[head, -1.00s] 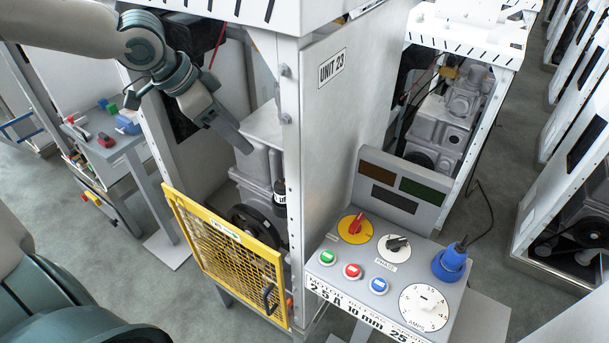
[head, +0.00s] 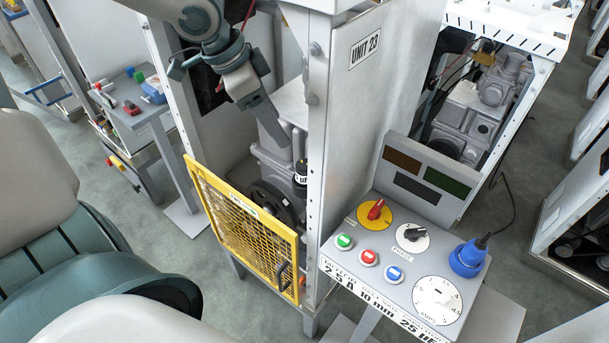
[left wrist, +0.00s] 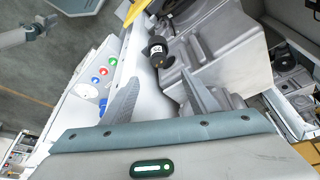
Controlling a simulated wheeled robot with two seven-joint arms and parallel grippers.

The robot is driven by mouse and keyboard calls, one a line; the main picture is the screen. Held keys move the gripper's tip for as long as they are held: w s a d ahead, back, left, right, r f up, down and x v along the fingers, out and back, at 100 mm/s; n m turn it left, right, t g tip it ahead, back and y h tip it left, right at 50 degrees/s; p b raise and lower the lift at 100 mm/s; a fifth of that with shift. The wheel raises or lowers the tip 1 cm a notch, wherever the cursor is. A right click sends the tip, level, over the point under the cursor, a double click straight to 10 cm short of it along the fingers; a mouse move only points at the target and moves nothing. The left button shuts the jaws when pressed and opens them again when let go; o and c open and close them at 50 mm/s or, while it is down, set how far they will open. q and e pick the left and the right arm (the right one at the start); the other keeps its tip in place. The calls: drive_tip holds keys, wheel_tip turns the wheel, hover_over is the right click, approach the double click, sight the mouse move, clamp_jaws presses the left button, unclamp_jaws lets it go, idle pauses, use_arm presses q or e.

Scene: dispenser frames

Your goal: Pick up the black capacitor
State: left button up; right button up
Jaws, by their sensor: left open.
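The black capacitor (head: 301,173) is a short dark cylinder with a white "uF" label band. It sits beside the grey machine housing (head: 270,160) inside the Unit 23 frame, partly hidden by the frame's front post. In the left wrist view the capacitor (left wrist: 157,50) shows just beyond the fingertips, between their lines. My left gripper (head: 280,138) reaches into the frame from above, close to the capacitor and apart from it. In the left wrist view the left gripper (left wrist: 160,85) is open, with nothing between its fingers. My right gripper is not in view.
A yellow mesh guard (head: 240,225) stands at the frame's lower front. The white Unit 23 panel (head: 362,110) is right of the opening. A control console (head: 385,280) with buttons and knobs stands in front of it. A small side table (head: 135,118) holds coloured parts.

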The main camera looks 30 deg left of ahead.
use_arm(q)
drive_tip(key=b, duration=0.2)
approach(303, 163)
drive_tip(key=x, duration=0.5)
drive_tip(key=shift+a+f, duration=0.1)
drive_tip(key=shift+f, duration=0.1)
drive_tip(key=shift+w+f, duration=0.1)
drive_tip(key=shift+f, duration=0.05)
drive_tip(key=shift+b+x, duration=0.35)
drive_tip(key=shift+x, duration=0.5)
drive_tip(key=shift+d+x, duration=0.2)
drive_tip(key=shift+x, duration=1.55)
drive_tip(key=shift+c, duration=0.6)
drive_tip(key=c, duration=1.1)
drive_tip(key=shift+o, duration=0.2)
